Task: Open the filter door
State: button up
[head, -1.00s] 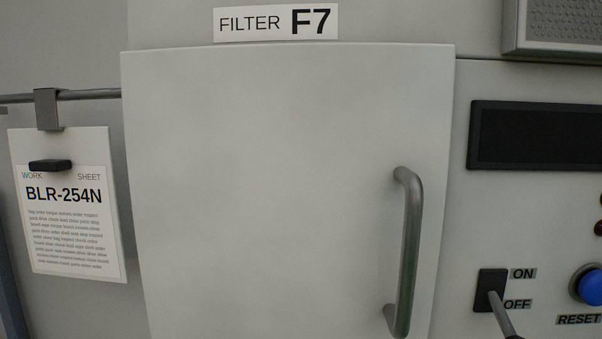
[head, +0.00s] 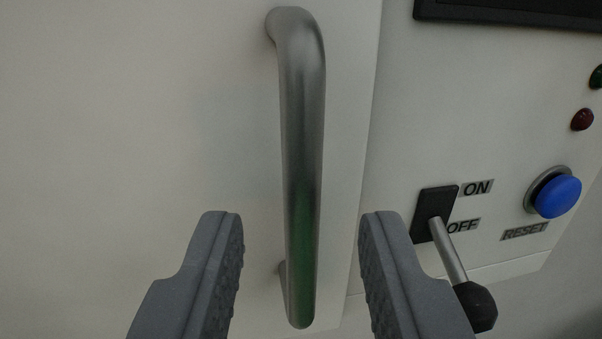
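The filter door (head: 130,130) is a pale flat panel that fills the left and middle of the head view. It looks closed, with its right edge running close along the panel beside it. Its grey metal bar handle (head: 302,130) stands upright near that edge, with a greenish sheen on its lower part. My gripper (head: 302,225) is open, one finger on each side of the handle's lower half in the picture. Clear gaps show between the handle and both fingers. I cannot tell how far the fingertips are from the handle in depth.
Right of the door is a toggle lever (head: 450,250) at an ON/OFF plate, its black knob (head: 476,306) close to my right finger in the picture. A blue RESET button (head: 557,196), a red lamp (head: 582,119), a green lamp (head: 597,77) and a dark display (head: 510,12) sit further right and above.

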jog(key=shift+w+a, duration=0.1)
jog(key=shift+w, duration=0.8)
grip_shut()
jog(key=shift+s, duration=0.15)
